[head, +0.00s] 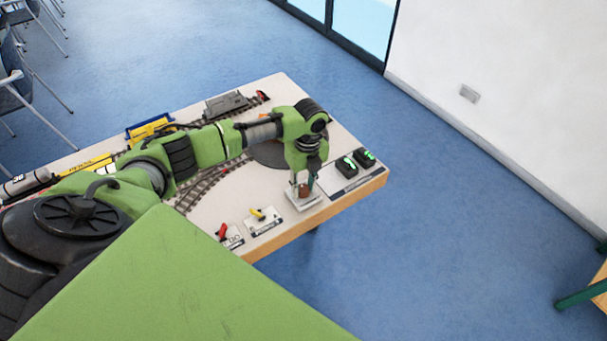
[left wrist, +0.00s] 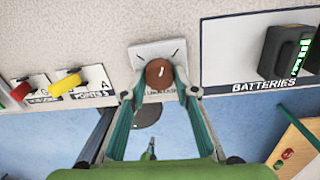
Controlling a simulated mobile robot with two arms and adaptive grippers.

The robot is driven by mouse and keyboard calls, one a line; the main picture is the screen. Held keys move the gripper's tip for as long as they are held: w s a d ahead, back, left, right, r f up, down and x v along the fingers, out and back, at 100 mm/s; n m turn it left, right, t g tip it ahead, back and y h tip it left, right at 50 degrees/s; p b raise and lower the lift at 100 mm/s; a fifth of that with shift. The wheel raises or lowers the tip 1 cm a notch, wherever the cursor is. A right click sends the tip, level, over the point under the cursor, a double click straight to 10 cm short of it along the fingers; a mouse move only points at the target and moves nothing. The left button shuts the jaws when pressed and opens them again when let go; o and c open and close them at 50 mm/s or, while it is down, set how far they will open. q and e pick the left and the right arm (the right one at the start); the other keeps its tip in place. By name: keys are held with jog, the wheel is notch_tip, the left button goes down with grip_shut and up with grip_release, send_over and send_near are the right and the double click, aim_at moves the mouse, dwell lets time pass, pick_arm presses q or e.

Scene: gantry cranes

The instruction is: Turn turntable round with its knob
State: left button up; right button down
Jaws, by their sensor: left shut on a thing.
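The knob (head: 303,191) is a round brown cap with a white pointer line, on a white plate (head: 310,203) with tick marks near the table's front edge. It also shows in the left wrist view (left wrist: 159,73), its line close to upright. My left gripper (head: 305,182) points down over it and is shut on it, one finger on each side. The turntable (head: 266,155) is a dark round disc set in the layout behind the knob, partly hidden by my left arm. My right gripper is not in view.
Black battery units (head: 346,166) with green lights stand right of the knob. A yellow lever (head: 258,213) and a red lever (head: 222,231) are left of it. Curved track (head: 205,187), a grey model building (head: 227,103) and a yellow gantry crane (head: 150,128) lie further back.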

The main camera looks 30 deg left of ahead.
aim_at(306, 189)
pick_arm(q)
jog(key=m, duration=0.3)
jog(key=shift+p, duration=0.3)
jog(key=shift+m, duration=0.5)
jog(key=o, duration=1.1)
jog(key=shift+r, duration=0.15)
jog(key=r, duration=1.1)
jog(key=shift+w+d+r, duration=0.2)
jog(key=shift+d+r, duration=0.1)
jog(key=shift+r, duration=0.1)
